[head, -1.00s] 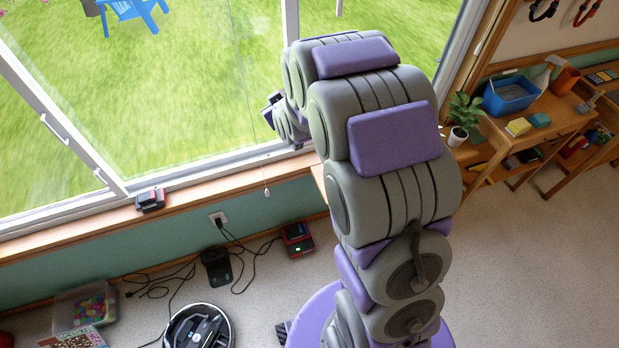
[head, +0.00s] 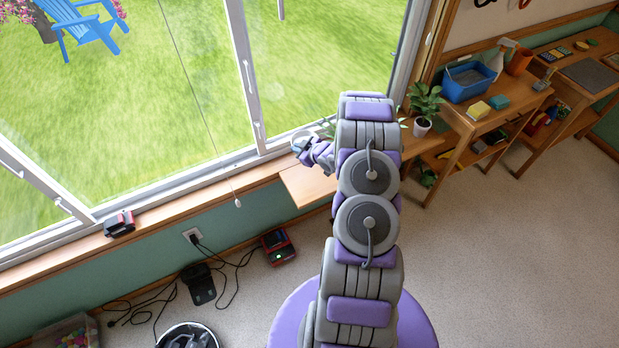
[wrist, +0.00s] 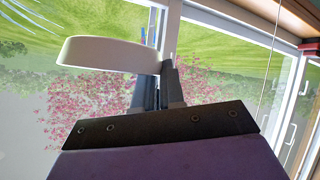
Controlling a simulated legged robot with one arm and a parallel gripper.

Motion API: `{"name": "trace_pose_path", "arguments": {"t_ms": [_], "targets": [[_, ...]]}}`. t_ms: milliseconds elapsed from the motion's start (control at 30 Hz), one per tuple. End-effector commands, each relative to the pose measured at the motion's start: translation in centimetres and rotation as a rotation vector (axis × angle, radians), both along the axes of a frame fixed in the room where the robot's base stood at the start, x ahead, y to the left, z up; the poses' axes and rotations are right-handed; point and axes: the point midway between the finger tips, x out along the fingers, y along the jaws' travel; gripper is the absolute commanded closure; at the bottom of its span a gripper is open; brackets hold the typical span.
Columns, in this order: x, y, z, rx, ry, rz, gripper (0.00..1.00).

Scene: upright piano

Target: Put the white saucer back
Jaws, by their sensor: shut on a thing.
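The white saucer (wrist: 105,54) is in the fingers of my gripper (wrist: 166,80) in the wrist view. It is seen nearly edge-on and reaches left from the fingertips. In the head view my gripper (head: 303,147) is small, by the window above a wooden shelf (head: 305,186) at the sill. A pale rim of the saucer (head: 304,134) shows there, partly hidden by the gripper. The saucer looks held in the air, apart from the shelf. My arm hides part of the shelf's right side.
A potted plant (head: 422,124) stands right of my arm. A wooden bench beyond holds a blue tub (head: 468,81) and sponges (head: 480,110). A red and black device (head: 119,223) sits on the sill. The right floor is clear.

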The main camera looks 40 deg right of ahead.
Motion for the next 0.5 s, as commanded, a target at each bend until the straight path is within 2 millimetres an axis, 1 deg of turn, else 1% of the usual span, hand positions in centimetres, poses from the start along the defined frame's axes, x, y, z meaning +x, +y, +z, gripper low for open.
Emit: {"name": "trace_pose_path", "arguments": {"t_ms": [33,167,200,300,400,500], "targets": [[-1.9,-1.3,-2.0,0.004,0.004,-0.004,1.00],[-6.4,-4.0,-6.3,0.001,0.004,0.002,1.00],[-7.8,-4.7,-7.6,0.002,0.004,0.004,1.00],[-11.2,-6.0,-10.5,0.007,0.005,0.010,1.00],[-13.8,-6.7,-12.8,0.007,0.004,0.015,1.00],[-15.5,-6.8,-14.1,0.008,0.005,0.020,1.00]]}}
